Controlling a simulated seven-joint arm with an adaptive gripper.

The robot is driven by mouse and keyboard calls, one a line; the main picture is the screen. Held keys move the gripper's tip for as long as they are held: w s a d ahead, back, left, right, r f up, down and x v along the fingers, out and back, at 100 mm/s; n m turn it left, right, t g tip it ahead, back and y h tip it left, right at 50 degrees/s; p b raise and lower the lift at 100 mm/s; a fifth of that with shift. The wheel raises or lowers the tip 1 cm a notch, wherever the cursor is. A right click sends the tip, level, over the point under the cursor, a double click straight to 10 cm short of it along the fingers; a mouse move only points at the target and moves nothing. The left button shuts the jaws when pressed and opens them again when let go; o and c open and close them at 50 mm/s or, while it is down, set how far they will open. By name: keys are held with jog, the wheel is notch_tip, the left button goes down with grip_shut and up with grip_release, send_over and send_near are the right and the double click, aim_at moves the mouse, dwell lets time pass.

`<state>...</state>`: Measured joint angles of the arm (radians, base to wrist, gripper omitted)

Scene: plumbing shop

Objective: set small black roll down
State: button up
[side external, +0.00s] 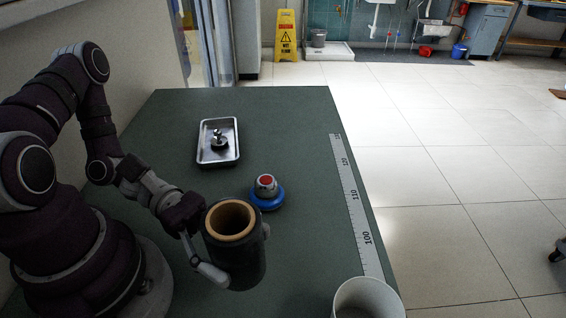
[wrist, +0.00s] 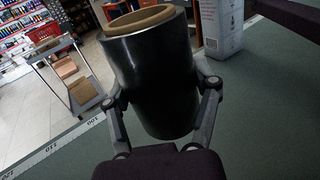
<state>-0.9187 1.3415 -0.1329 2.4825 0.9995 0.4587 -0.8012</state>
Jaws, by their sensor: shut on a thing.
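The small black roll (side external: 237,262) is a black cylinder with a tan cardboard core, upright with a slight tilt in the side view. My gripper (side external: 236,256) is shut on it, with one finger along its near left side and a fingertip showing at its right. In the wrist view the black roll (wrist: 152,75) fills the middle, between the two fingers of my gripper (wrist: 160,108). The roll's bottom overlaps the green table (side external: 290,120) in the side view; I cannot tell whether it touches.
A blue and silver part with a red top (side external: 266,188) stands just behind the roll. A metal tray (side external: 218,160) with a small metal part lies farther back. A white bucket (side external: 366,300) is at the front right. A ruler strip (side external: 355,205) runs along the right edge.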

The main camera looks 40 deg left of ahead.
jog(key=w+a+n+t+y, duration=0.2)
jog(key=w+a+t, duration=0.1)
jog(key=w, duration=0.1)
jog(key=w+a+n+t+y, duration=0.2)
jog(key=w+a+n+t, duration=0.1)
jog(key=w+a+t, duration=0.1)
jog(key=w+a+n+t+y, duration=0.2)
jog(key=w+a+n+t, duration=0.1)
jog(key=w+a, duration=0.1)
jog(key=shift+w+f+t, duration=0.4)
jog(key=shift+w, duration=0.45)
jog(key=w+a+r+n+t+y, duration=0.1)
jog(key=w+a+n+t+y, duration=0.15)
jog(key=a+n+y, duration=0.35)
jog(key=w+a+r+n+t+y, duration=0.1)
jog(key=w+a+t+y, duration=0.1)
jog(key=w+a+y, duration=0.45)
jog(key=s+a+f+n+g+y, duration=0.1)
jog(key=s+a+n+g+y, duration=0.35)
jog(key=a, duration=0.95)
jog(key=s+a+f+n+g+y, duration=0.1)
jog(key=s+a+n+y, duration=0.5)
jog(key=a, duration=0.7)
jog(key=shift+m+y, duration=0.25)
jog(key=shift+y, duration=0.55)
jog(key=f, duration=0.7)
jog(key=shift+a, duration=0.35)
jog(key=shift+f, duration=0.5)
jog(key=o, duration=1.2)
jog(key=shift+o, duration=0.2)
